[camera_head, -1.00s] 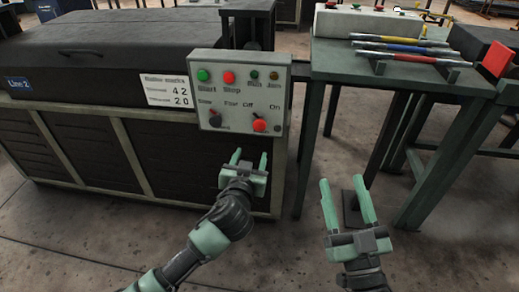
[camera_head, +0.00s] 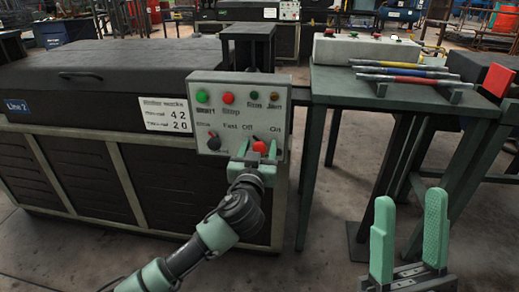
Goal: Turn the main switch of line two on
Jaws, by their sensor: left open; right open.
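The grey control panel (camera_head: 228,89) is on the front of the dark machine marked Line 2 (camera_head: 17,106). Its lower right red knob (camera_head: 260,147) sits between the Off and On labels. Which way the knob points is hard to tell. My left gripper (camera_head: 257,150) is open, with one fingertip on each side of the red knob in this view. Whether the fingers touch it I cannot tell. My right gripper (camera_head: 410,212) is open and empty, low at the right, away from the panel.
The panel also has a green button (camera_head: 202,97), a red button (camera_head: 228,98) and a dark knob (camera_head: 213,142). A green table (camera_head: 400,92) with several rods and a white box (camera_head: 367,50) stands to the right. Floor is clear between table and machine.

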